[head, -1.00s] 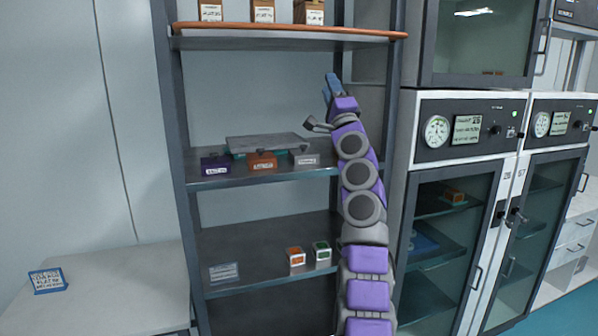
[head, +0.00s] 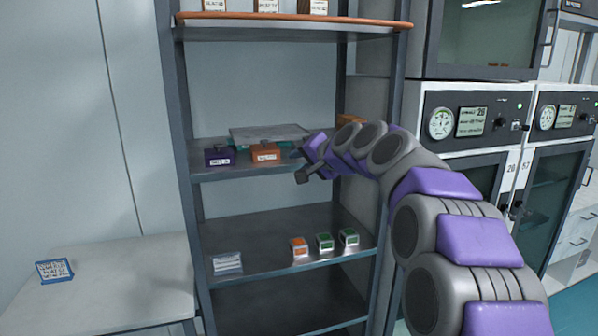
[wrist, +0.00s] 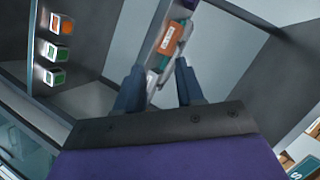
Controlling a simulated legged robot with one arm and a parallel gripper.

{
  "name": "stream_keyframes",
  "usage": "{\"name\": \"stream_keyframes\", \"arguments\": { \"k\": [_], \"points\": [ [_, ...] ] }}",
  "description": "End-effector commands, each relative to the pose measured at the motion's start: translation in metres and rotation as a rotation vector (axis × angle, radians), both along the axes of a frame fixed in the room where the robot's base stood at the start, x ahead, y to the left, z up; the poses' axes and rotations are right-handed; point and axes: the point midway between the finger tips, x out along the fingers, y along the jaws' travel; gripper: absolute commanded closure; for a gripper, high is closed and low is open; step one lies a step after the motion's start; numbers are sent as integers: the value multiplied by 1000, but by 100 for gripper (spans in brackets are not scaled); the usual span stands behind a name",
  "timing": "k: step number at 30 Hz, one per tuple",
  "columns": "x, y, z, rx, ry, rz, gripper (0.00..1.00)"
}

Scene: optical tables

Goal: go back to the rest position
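My gripper (head: 308,158) is at the end of my purple and grey arm, in front of the middle shelf; its fingers are largely hidden in the head view. In the wrist view my gripper (wrist: 159,68) has two dark blue fingers apart with a gap between them. An orange block (wrist: 173,38) and a pale block (wrist: 152,80) show beyond the fingers, apart from them as far as I can tell. In the head view the orange block (head: 266,153) sits beside a purple block (head: 219,157) on the middle shelf.
The shelving rack (head: 184,115) stands ahead, with a flat grey plate (head: 268,133) on its middle shelf. The lower shelf holds an orange-topped box (head: 299,248), two green-topped boxes (head: 325,242) and a label. Glass-fronted cabinets (head: 470,115) stand right. A white table (head: 120,285) is left.

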Motion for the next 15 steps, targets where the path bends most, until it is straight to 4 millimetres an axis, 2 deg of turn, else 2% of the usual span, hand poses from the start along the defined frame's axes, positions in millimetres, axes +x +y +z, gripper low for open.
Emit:
{"name": "stream_keyframes", "arguments": {
  "k": [1, 8, 14, 15],
  "points": [
    [-22, 2, -13, -46, 39, 22, 63],
    [-121, -5, -89, -263, 235, 129, 63],
    [-223, -27, -156, -443, 416, 225, 63],
    [-245, -33, -169, -479, 454, 244, 63]
  ]
}}
